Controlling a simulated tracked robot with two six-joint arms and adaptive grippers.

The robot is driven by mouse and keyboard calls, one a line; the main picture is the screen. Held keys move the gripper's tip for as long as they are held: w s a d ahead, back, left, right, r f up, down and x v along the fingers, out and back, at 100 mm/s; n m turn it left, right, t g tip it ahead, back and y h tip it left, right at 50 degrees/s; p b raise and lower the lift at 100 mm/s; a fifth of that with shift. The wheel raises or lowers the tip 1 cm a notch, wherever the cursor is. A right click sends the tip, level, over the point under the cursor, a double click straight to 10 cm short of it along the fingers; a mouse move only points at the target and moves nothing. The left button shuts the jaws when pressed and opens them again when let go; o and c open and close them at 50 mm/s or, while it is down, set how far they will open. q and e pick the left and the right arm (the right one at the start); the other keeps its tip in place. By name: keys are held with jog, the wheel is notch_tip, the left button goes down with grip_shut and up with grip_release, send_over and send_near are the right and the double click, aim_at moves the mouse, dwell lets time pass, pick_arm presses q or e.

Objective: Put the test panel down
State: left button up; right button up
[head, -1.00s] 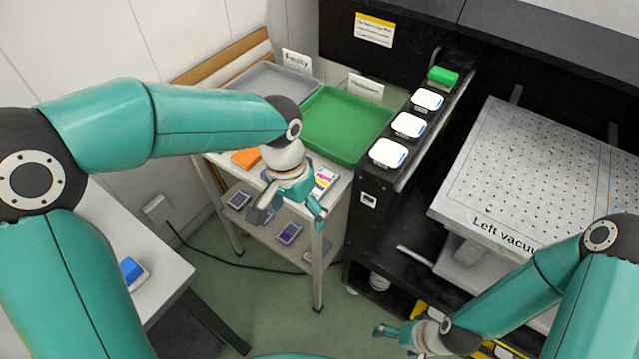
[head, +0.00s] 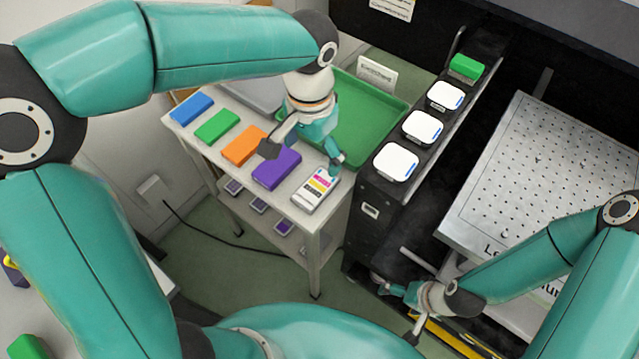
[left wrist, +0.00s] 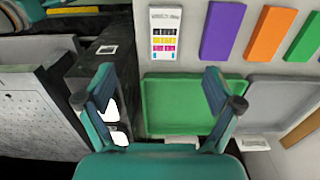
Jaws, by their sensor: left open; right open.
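The test panel (head: 316,190), a white card with black, yellow, magenta and cyan patches, lies flat on the top of the white cart near its front right corner. It also shows in the left wrist view (left wrist: 166,35), at the top. My left gripper (head: 302,158) is open and empty above the cart, just behind the panel and apart from it; its fingers spread over the green tray in the left wrist view (left wrist: 158,88). My right gripper (head: 398,312) is open and empty, low beside the black printer.
Blue, green, orange and purple (head: 277,168) blocks lie in a row left of the panel. A green tray (head: 385,125) and a grey tray (head: 255,92) stand behind. The black ink unit (head: 365,225) with white-topped bottles borders the cart's right side.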

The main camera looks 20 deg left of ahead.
pick_arm(q)
send_over(311, 194)
jog(key=f, duration=0.9)
jog(key=shift+s+f, duration=0.15)
jog(key=shift+s, duration=0.05)
jog(key=shift+w+f, duration=0.15)
jog(key=shift+f, duration=1.25)
jog(key=shift+w+f, duration=0.1)
jog(key=shift+f, duration=1.3)
jog(key=c, duration=1.2)
jog(key=shift+r, duration=0.15)
